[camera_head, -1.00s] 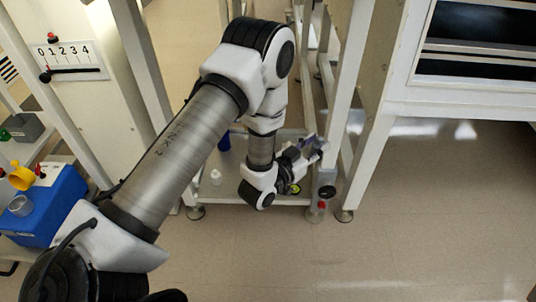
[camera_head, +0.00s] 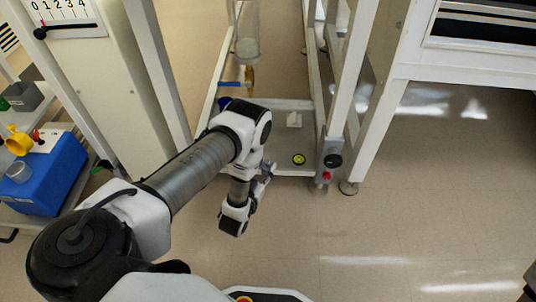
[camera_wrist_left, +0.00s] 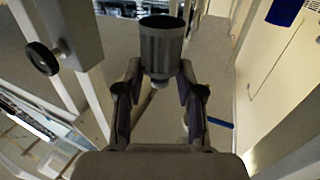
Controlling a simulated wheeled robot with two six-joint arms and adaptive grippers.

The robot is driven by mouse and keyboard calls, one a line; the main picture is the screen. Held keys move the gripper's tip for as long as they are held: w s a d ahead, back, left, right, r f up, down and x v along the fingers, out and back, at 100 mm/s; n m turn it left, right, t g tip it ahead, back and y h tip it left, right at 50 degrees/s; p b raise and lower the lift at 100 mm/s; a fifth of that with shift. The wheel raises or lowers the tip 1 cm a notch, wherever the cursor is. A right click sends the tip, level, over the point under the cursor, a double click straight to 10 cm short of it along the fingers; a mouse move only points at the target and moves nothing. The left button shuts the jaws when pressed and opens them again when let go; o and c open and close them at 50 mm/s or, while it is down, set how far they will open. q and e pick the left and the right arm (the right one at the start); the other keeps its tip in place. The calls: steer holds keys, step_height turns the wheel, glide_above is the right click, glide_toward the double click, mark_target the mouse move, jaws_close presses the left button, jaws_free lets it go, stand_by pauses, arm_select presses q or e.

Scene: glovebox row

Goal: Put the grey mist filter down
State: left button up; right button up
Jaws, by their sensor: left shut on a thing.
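The grey mist filter (camera_wrist_left: 162,50) is a ribbed grey cylinder with a dark open top, seen in the left wrist view. My left gripper (camera_wrist_left: 161,78) is shut on it, one finger on each side. In the head view my left gripper (camera_head: 265,172) is small, in front of the low shelf of the white frame, and its arm partly hides it. The filter cannot be made out clearly there. My right gripper is in neither view.
The low shelf (camera_head: 278,126) carries a small white piece (camera_head: 294,119) and a round yellow-green level (camera_head: 299,159). A clear column (camera_head: 247,35) hangs above, with a blue-handled valve (camera_head: 233,84). A blue box (camera_head: 45,178) stands at left. Floor at right is clear.

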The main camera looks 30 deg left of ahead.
arm_select(q)
steer(key=w+a+b, duration=0.1)
steer(key=w, duration=0.1)
steer(key=w+a+b, duration=0.1)
steer(key=w+a, duration=0.1)
steer(key=w, duration=0.1)
steer(key=w+a+f+b, duration=0.1)
steer(key=w, duration=0.2)
steer(key=shift+w+a, duration=0.15)
steer(key=shift+w, duration=0.1)
steer(key=shift+w+a+f+b, duration=0.1)
steer(key=shift+w+f+b, duration=0.15)
steer(key=shift+b, duration=0.3)
step_height(320, 180, down, 3)
steer(key=shift+r+b, duration=0.1)
steer(key=shift+b, duration=1.1)
steer(key=shift+r, duration=0.1)
steer(key=shift+s, duration=0.1)
steer(key=o, duration=1)
steer(key=shift+c, duration=0.2)
